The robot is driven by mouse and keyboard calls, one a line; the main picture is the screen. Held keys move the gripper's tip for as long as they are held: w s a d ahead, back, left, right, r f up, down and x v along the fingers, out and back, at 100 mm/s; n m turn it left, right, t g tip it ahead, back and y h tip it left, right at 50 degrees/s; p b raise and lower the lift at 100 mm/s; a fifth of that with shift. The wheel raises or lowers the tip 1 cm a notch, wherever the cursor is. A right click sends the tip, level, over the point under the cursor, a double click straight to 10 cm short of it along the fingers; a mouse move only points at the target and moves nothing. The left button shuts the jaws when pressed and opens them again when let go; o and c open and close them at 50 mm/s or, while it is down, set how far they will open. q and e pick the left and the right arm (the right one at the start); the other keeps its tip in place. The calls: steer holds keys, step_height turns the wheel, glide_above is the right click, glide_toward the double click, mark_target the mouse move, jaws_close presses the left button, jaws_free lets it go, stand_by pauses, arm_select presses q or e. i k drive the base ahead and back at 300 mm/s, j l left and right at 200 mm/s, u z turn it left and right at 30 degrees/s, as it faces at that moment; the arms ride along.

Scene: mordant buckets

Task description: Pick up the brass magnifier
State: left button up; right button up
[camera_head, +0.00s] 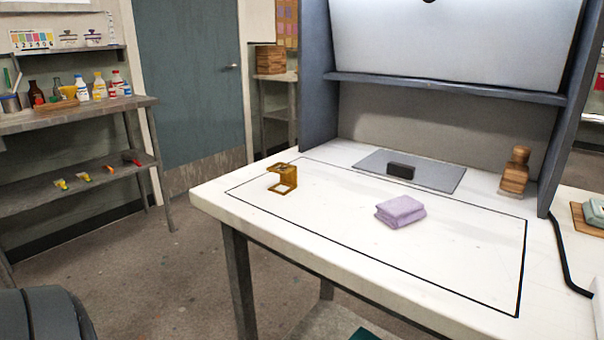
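The brass magnifier (282,179) stands on the white table (330,235), near the left corner of the black outlined area. It is a small folding frame with a square base, unfolded and upright. Nothing touches it. Neither of my grippers shows in the head view.
A folded lilac cloth (400,211) lies mid-table. A dark block (401,171) sits on a grey mat (436,178) behind it. A grey hood (450,93) rises behind. The table around the magnifier is clear.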

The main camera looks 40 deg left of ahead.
mark_target(288, 172)
steer(key=k+j+z, duration=0.2)
steer(key=j, duration=0.15)
steer(key=k+j+z, duration=0.2)
steer(key=j, duration=0.15)
steer(key=k+j+z, duration=0.3)
steer(key=k+j, duration=0.2)
steer(key=j, duration=0.2)
steer(key=k+j+z, duration=0.1)
steer(key=k+j, duration=0.25)
steer(key=j, duration=0.15)
